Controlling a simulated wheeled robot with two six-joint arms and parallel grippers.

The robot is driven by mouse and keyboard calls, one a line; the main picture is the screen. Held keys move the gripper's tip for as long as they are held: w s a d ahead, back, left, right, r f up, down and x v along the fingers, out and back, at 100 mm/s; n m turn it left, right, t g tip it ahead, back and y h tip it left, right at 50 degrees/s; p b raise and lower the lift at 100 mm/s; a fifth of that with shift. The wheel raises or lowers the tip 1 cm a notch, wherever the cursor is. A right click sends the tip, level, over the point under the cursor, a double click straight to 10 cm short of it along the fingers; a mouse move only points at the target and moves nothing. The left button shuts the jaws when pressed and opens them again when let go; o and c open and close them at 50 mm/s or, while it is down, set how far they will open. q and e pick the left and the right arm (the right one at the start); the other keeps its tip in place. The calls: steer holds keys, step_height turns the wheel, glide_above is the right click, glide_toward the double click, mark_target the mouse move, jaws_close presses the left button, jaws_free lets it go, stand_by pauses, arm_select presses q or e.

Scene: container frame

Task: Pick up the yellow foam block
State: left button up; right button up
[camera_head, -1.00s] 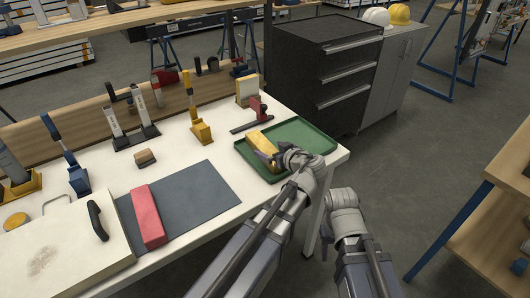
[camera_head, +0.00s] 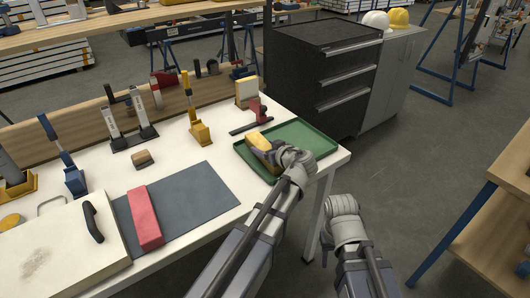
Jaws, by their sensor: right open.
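The yellow foam block (camera_head: 259,142) lies in the green tray (camera_head: 302,133) at the right end of the white table. My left gripper (camera_head: 273,157) is at the block's near right end, over the tray. The wrist hides most of its fingers and part of the block, so I cannot see whether the jaws are closed on it. My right gripper (camera_head: 327,238) is open, low beside the table's right edge and away from the block. Its fingers are mostly hidden by its wrist.
A red block (camera_head: 146,218) lies on a dark mat (camera_head: 190,200). A clamp with a red part (camera_head: 255,112) and a yellow-based clamp (camera_head: 200,132) stand behind the tray. A black drawer cabinet (camera_head: 325,75) is beyond the table.

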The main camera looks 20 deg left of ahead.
mark_target(265, 147)
arm_select(q)
steer(key=c, duration=0.9)
steer(key=shift+r, duration=0.1)
steer(key=shift+c, duration=0.2)
step_height(265, 147, up, 10)
steer(key=p, duration=1)
